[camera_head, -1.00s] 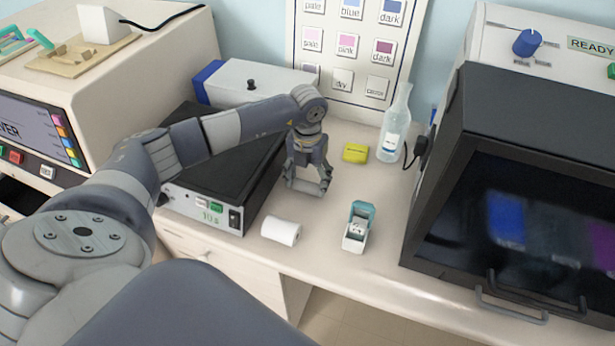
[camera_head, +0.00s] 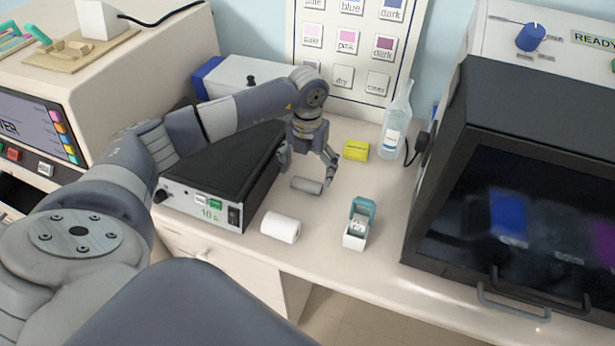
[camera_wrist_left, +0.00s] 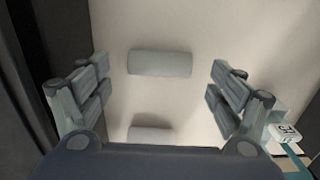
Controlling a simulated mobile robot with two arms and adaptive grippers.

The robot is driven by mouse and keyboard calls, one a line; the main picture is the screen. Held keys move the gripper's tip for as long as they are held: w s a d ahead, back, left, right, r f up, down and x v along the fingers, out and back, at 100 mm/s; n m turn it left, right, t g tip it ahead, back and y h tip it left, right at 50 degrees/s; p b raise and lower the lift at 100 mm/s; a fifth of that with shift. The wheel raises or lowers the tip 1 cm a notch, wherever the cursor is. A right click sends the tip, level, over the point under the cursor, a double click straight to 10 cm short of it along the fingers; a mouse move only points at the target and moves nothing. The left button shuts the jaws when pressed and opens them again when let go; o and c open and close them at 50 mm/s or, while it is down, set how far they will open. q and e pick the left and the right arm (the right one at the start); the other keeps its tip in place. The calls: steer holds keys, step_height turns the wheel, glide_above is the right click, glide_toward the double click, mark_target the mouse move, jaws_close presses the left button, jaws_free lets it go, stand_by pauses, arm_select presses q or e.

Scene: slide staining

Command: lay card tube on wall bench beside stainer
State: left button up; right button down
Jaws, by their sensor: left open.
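The card tube, a short grey cylinder (camera_head: 307,186), lies on its side on the pale wall bench (camera_head: 330,262). In the left wrist view the tube (camera_wrist_left: 160,64) lies crosswise, with clear space between it and the fingers on both sides. My left gripper (camera_head: 308,170) is open and empty just above the tube, its fingers spread; the wrist view shows both finger pairs (camera_wrist_left: 160,88) apart. The stainer, seemingly the dark-windowed machine (camera_head: 450,165), stands to the right on the bench. My right gripper is not in view.
A white roll (camera_head: 281,227) and a teal-lidded slide box (camera_head: 356,233) lie nearer the front edge. A yellow block (camera_head: 356,151) and a clear bottle (camera_head: 393,135) stand behind to the right. A black-topped unit (camera_head: 225,165) is close on the left.

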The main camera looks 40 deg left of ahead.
mark_target(308, 180)
arm_select(q)
step_height(308, 180, up, 9)
steer(key=b, duration=0.2)
steer(key=shift+r, duration=0.1)
stand_by(0.4)
